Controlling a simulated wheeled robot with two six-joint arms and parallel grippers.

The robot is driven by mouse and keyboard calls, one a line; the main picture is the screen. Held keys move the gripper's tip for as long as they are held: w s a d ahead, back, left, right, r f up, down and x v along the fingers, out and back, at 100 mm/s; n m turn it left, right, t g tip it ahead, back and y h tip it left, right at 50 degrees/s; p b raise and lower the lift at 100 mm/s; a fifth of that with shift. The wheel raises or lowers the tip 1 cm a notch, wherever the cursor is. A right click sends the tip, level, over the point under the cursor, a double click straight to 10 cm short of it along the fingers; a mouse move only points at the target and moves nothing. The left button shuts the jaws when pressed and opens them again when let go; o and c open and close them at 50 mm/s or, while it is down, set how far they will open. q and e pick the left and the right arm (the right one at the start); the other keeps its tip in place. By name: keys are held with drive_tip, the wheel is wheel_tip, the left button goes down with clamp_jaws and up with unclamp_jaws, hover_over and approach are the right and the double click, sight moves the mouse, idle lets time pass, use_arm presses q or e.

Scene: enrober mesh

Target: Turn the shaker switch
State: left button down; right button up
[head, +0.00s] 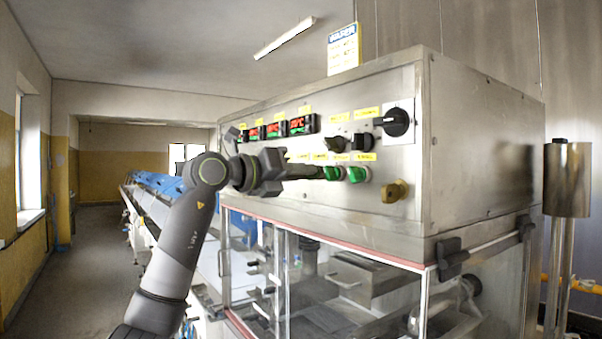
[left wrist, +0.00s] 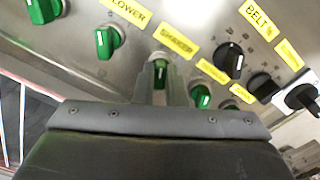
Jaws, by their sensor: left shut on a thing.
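The shaker switch is a green knob (left wrist: 160,72) under a yellow label reading SHAKER (left wrist: 178,42) on the metal control panel. In the left wrist view it sits between the fingers of my left gripper (left wrist: 161,82), which are shut on it. Its white mark points roughly up in that view. In the head view my left gripper (head: 318,172) reaches in from the left to the panel front, and its fingers hide the shaker switch. My right gripper is not in view.
Close by are other green knobs: one to the left (left wrist: 108,40) and one to the right (left wrist: 200,97). Black knobs (head: 397,122) and a brass-coloured knob (head: 395,191) are further right on the panel. Red-lit displays (head: 302,124) are above. A clear-walled enclosure (head: 350,290) lies below the panel.

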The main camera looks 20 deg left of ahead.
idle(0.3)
use_arm(q)
drive_tip(key=c, duration=1.5)
unclamp_jaws()
drive_tip(key=b+v, duration=0.6)
drive_tip(key=v, duration=1.1)
drive_tip(key=shift+s+a, duration=0.15)
drive_tip(key=shift+a, duration=0.05)
drive_tip(key=shift+f, duration=0.1)
